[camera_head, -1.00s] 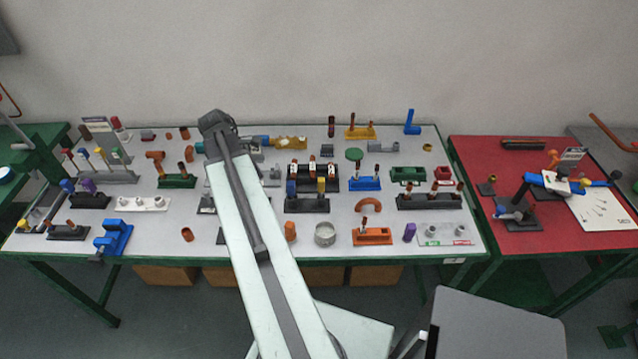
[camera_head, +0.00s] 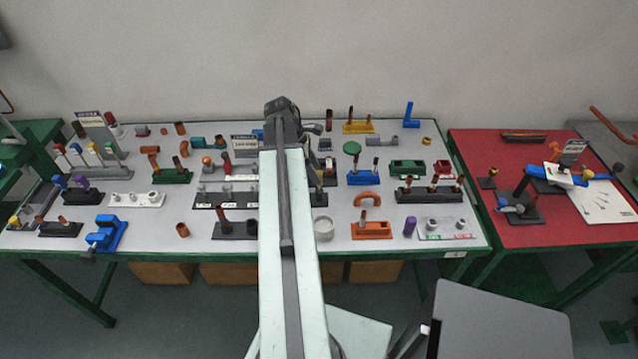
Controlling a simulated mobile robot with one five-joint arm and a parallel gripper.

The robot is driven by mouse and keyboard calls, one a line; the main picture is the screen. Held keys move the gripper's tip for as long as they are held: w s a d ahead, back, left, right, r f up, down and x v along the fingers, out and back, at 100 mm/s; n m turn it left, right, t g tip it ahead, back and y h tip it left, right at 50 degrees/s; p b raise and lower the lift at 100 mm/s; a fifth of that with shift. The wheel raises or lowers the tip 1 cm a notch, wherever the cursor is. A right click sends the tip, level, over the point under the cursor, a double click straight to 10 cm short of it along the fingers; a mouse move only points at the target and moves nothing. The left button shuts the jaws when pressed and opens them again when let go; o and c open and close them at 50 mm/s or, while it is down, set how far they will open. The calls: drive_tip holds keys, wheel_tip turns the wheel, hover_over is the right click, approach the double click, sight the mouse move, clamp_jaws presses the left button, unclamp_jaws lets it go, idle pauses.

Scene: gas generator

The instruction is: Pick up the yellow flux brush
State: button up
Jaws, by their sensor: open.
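My gripper (camera_head: 308,130) is a small dark shape at the far end of my pale arm, above the back middle of the grey table (camera_head: 330,243). It is open, and I see nothing held in it. I cannot pick out the yellow flux brush for certain at this size. A small yellow-topped piece (camera_head: 14,221) stands at the table's far left end, well away from my gripper. My arm hides a strip of the table's middle, including the spot where a yellow-topped piece showed in a dark rack earlier.
A yellow tray (camera_head: 358,128) with copper posts, a blue holder (camera_head: 363,178) and green blocks (camera_head: 407,168) stand right of my arm. A rack with coloured tops (camera_head: 93,165) and a blue vise (camera_head: 108,234) are at left. A red table (camera_head: 520,236) adjoins the right.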

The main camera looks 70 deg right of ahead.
sight(319, 186)
drive_tip(key=b+x, duration=0.2)
drive_tip(key=x, duration=0.1)
drive_tip(key=shift+f, duration=0.4)
drive_tip(key=shift+r, duration=0.2)
clamp_jaws()
drive_tip(key=shift+r, duration=0.1)
